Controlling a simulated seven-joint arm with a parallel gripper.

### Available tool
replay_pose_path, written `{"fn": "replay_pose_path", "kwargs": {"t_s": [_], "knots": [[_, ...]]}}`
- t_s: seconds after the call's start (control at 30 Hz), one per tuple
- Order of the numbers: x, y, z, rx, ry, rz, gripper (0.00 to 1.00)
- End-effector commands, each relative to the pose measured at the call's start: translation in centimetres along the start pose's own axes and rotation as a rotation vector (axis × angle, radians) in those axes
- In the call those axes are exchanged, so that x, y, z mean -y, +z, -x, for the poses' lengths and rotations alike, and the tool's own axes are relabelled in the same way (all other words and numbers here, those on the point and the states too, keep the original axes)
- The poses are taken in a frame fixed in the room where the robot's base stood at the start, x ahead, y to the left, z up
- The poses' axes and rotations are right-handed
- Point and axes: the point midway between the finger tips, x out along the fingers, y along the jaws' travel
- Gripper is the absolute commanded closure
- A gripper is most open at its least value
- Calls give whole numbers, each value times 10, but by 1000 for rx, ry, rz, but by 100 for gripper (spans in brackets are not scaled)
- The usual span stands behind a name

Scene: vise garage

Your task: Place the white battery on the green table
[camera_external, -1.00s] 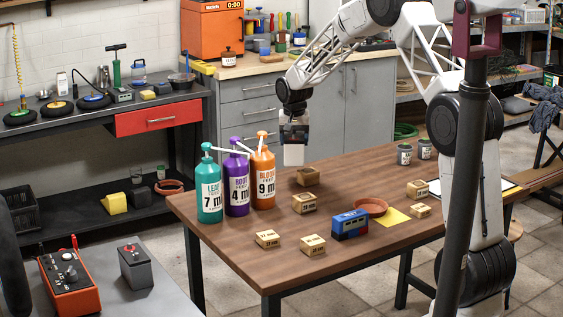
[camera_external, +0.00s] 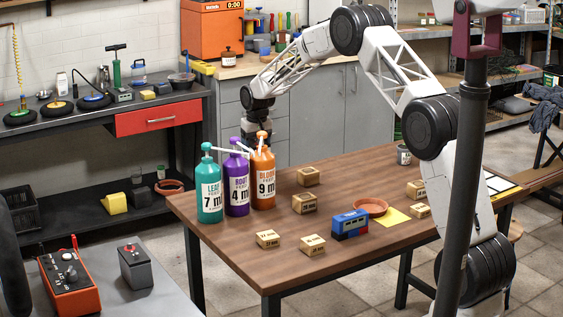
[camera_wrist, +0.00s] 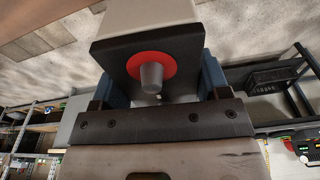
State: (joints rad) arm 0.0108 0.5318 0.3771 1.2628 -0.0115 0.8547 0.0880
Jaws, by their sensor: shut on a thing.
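The white battery (camera_wrist: 152,14) fills the top middle of the wrist view. Its end is dark, with a red ring and a grey terminal. My gripper (camera_wrist: 157,82) has its two blue fingers on either side of the battery and is shut on it. In the external view my gripper (camera_external: 252,124) hangs behind the spray bottles, beyond the back edge of the brown wooden table. The bottles hide its fingertips and the battery there. No plainly green table shows in either view.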

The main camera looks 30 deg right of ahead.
Motion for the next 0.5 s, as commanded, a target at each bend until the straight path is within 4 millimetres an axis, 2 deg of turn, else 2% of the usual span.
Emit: {"fn": "replay_pose_path", "kwargs": {"t_s": [0.2, 0.5], "knots": [[10, -17, -9, -6, -7, 62, 100], [15, -24, -13, -8, -10, 91, 100]]}}
